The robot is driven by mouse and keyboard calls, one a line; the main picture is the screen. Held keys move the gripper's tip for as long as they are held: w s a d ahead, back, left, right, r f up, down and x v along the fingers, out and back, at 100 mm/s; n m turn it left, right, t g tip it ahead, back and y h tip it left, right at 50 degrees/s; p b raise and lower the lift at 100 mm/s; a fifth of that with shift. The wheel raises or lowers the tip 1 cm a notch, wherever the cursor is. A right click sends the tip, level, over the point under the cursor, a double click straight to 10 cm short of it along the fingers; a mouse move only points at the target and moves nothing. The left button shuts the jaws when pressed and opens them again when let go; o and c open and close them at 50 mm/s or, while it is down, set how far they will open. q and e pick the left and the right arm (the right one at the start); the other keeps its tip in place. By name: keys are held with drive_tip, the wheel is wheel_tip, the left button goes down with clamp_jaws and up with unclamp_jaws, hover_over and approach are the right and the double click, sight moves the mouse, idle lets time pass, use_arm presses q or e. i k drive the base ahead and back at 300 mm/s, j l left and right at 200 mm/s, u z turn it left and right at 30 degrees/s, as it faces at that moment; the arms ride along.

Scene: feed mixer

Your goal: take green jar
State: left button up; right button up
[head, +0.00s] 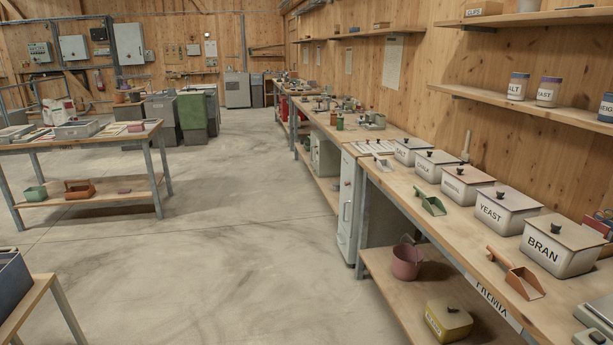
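A small dark green upright object (340,122), perhaps a jar or bottle, stands on the long right-hand bench, some way off. It is too small to make out its lid or label. On the right wall shelf stand labelled jars: a white one with a blue top (517,87), a white one with a purple top (548,92), and another (606,107) cut by the right edge. I cannot tell whether any of these is the green jar. Neither of my grippers is in view.
The long bench (400,183) along the right wall holds several labelled boxes, including BRAN (556,250), a green scoop (430,202) and an orange scoop (516,275). A cluttered table (85,141) stands left. The concrete floor (220,230) between is clear.

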sight(340, 121)
drive_tip(key=i, duration=4.05)
